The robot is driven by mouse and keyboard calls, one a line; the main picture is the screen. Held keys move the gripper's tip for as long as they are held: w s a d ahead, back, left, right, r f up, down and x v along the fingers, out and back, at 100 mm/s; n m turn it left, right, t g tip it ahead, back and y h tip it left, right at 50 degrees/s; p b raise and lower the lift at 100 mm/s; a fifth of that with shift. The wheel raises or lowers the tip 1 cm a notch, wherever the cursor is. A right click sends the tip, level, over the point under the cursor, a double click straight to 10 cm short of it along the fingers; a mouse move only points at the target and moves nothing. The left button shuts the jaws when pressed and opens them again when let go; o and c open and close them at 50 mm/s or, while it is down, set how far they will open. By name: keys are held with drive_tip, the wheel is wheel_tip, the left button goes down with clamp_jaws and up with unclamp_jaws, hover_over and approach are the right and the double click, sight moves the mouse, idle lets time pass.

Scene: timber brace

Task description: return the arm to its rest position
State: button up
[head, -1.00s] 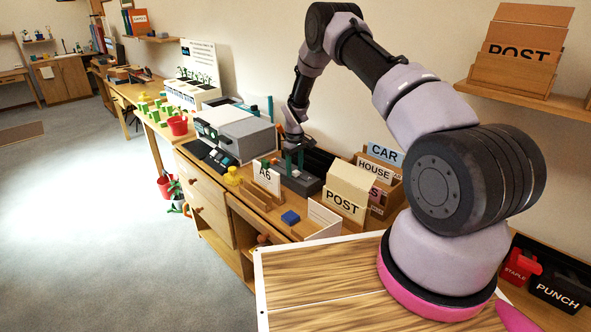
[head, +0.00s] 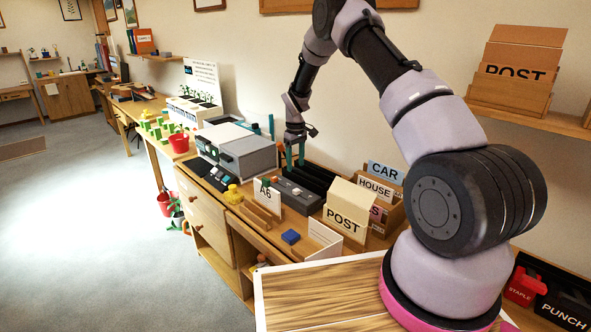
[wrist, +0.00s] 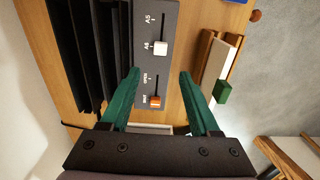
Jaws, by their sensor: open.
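My gripper (wrist: 158,98) has green fingers, which stand wide apart in the wrist view with nothing between them. In the head view my gripper (head: 295,157) hangs fingers-down above the dark slider box on the desk. The slider box (wrist: 152,60) shows between and beyond the fingers in the wrist view, with a white slider (wrist: 160,48) by the A6 mark and an orange slider (wrist: 155,101) lower down. The box also shows in the head view (head: 300,196). I cannot tell the exact gap between fingertips and box.
Black upright slots (wrist: 75,50) stand close beside the slider box. The A6 holder (head: 266,192), a grey machine (head: 240,150), the POST box (head: 346,215) and CAR and HOUSE folders (head: 384,175) crowd the desk. A wall shelf (head: 530,115) holds another POST box. Air above the desk is free.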

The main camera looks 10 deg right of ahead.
drive_tip(key=s+d+r+m+t, duration=0.15)
drive_tip(key=s+r, duration=0.35)
drive_tip(key=r, duration=0.6)
drive_tip(key=s+d+r+m+t+y, duration=0.15)
drive_tip(key=s+r, duration=0.25)
drive_tip(key=r, duration=0.6)
drive_tip(key=s+d+r+m, duration=0.2)
drive_tip(key=s+r, duration=0.3)
drive_tip(key=r, duration=0.6)
drive_tip(key=s+d+r+m+t, duration=0.1)
drive_tip(key=s+r+m+t, duration=0.1)
drive_tip(key=s, duration=1.1)
drive_tip(key=s+d+r+m+t, duration=0.1)
drive_tip(key=s+r+m, duration=0.3)
drive_tip(key=s, duration=1)
wheel_tip(320, 180, up, 2)
drive_tip(key=shift+s+r+t, duration=0.15)
drive_tip(key=shift+r+t, duration=0.05)
drive_tip(key=shift+t, duration=0.4)
